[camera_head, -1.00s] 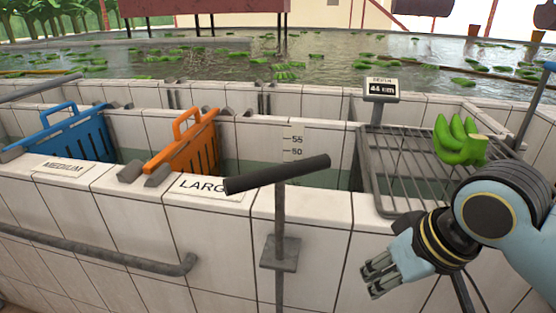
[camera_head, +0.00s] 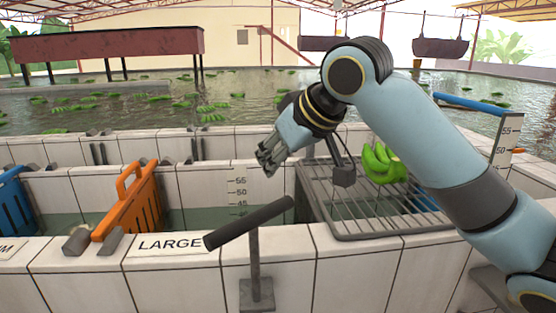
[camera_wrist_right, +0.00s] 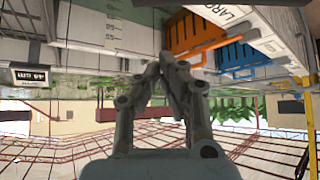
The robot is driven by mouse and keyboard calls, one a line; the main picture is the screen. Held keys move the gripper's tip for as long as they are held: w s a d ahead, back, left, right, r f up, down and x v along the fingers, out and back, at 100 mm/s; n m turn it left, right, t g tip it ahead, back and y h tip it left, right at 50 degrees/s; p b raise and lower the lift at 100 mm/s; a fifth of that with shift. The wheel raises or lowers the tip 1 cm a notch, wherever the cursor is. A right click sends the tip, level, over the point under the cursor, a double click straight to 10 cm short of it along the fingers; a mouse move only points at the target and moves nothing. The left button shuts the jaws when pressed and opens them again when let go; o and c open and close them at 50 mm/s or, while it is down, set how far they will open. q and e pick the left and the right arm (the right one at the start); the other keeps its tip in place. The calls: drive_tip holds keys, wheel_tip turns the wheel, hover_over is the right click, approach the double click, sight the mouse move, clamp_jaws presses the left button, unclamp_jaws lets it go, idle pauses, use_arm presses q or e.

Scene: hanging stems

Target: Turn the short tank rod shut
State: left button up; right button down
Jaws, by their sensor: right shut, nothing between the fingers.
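A T-shaped rod with a dark grey crossbar (camera_head: 250,222) stands at the front wall, its bar tilted up to the right in the head view. A second bar with a blue grip (camera_head: 468,102) is at the far right, partly behind my right arm. I cannot tell which is the short tank's rod. My right gripper (camera_head: 266,163) is shut and empty, in the air above and beyond the dark bar, apart from it. Its fingertips meet in the right wrist view (camera_wrist_right: 166,62), which looks upside down. My left gripper is not in view.
An orange slatted gate (camera_head: 133,207) and a blue gate (camera_head: 14,208) stand in the channel at left, near the LARGE sign (camera_head: 168,244). Green bananas (camera_head: 378,160) lie on a metal rack (camera_head: 335,215) at right. Open water lies behind.

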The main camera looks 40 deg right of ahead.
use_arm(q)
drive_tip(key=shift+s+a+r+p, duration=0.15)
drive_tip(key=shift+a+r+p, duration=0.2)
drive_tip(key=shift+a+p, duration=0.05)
use_arm(e)
wheel_tip(320, 180, down, 6)
drive_tip(key=shift+w+r, duration=0.15)
drive_tip(key=shift+r, duration=0.1)
